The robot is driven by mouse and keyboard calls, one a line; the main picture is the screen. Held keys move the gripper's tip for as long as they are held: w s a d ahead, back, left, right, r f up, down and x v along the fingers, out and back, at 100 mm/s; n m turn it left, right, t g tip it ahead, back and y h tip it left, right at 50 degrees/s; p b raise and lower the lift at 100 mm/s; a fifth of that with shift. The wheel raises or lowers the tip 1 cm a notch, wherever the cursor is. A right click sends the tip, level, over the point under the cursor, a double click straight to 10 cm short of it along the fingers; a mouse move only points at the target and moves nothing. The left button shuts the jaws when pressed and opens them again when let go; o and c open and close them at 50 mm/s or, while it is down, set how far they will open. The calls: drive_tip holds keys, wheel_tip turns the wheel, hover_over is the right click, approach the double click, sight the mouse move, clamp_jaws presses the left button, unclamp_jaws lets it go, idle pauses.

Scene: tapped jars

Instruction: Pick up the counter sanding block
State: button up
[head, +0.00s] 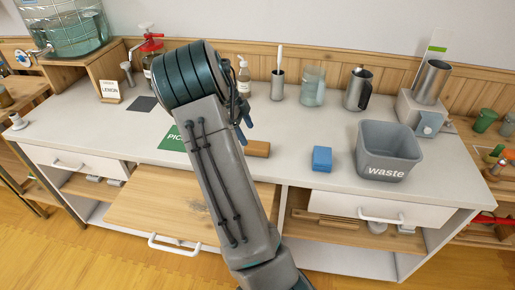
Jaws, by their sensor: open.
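A tan wood-coloured block (258,149), which looks like the sanding block, lies on the white counter (305,192) in the middle of the head view. My arm hides its left end. A blue block (322,159), perhaps a sponge, sits to its right, apart from it. My gripper (243,128) shows only partly beyond my arm, its dark blue fingers pointing down just behind and left of the tan block in the picture. It is open, and I see nothing held in it. I cannot tell its height above the counter.
A grey waste bin (388,150) stands right of the blue block. A bottle, a brush cup, a glass jar (312,86) and a steel jug (357,89) line the back. A green mat (173,139) lies left of my arm. A wooden board or drawer (150,207) juts out in front.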

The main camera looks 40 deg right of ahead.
sight(255, 144)
drive_tip(key=shift+x, duration=1.05)
drive_tip(key=x, duration=0.2)
drive_tip(key=p+x, duration=0.1)
drive_tip(key=x, duration=0.2)
drive_tip(key=shift+d+r, duration=0.15)
drive_tip(key=shift+d, duration=0.2)
drive_tip(key=shift+f, duration=0.35)
drive_tip(key=c, duration=1.1)
